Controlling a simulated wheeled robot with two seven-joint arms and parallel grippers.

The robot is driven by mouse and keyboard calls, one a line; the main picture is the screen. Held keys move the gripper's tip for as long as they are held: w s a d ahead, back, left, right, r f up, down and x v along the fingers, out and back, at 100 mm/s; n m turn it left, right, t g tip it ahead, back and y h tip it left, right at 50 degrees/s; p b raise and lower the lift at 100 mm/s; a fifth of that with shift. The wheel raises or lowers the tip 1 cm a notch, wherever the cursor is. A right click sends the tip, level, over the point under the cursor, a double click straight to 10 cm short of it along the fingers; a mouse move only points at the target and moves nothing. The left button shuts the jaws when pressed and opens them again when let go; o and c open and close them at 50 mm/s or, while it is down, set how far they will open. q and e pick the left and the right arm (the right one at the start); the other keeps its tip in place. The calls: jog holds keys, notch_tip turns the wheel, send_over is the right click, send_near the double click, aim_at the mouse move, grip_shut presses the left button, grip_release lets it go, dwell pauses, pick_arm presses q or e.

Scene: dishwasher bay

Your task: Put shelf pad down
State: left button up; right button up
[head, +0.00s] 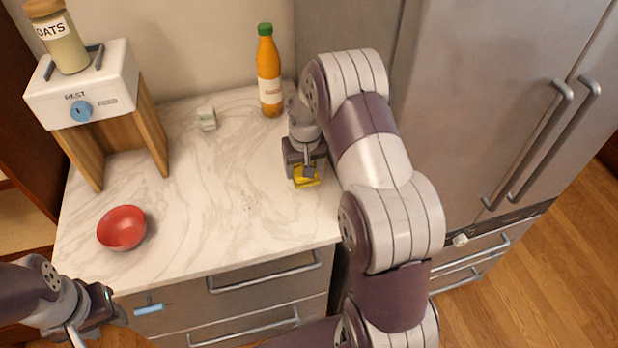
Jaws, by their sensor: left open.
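A small yellow pad (308,182), the only pad-like thing I make out, is at the counter's right side. My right gripper (306,172) points down right at it, with a finger in front of part of it. I cannot tell whether the jaws are closed on the pad, or whether it touches the counter. My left gripper (112,312) is open and apart from the pad, at the lower left near the counter's front edge. A wooden-legged stand with a white top (112,83) and a blue knob is at the back left; its top is marked "REST".
An oats jar (62,48) stands on the stand. A red bowl (122,228), a small white box (207,118) and an orange bottle (269,75) are on the marble counter (215,235). Small specks lie mid-counter. A steel fridge (480,90) is right. A light-blue item (149,309) is at the drawer front.

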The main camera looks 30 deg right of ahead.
notch_tip(320, 180, down, 5)
jog(key=shift+w+d+p, duration=0.15)
jog(key=shift+p, duration=0.3)
jog(key=shift+f, duration=0.15)
jog(key=shift+f, duration=0.15)
jog(key=o, duration=0.9)
jog(key=shift+o, duration=0.2)
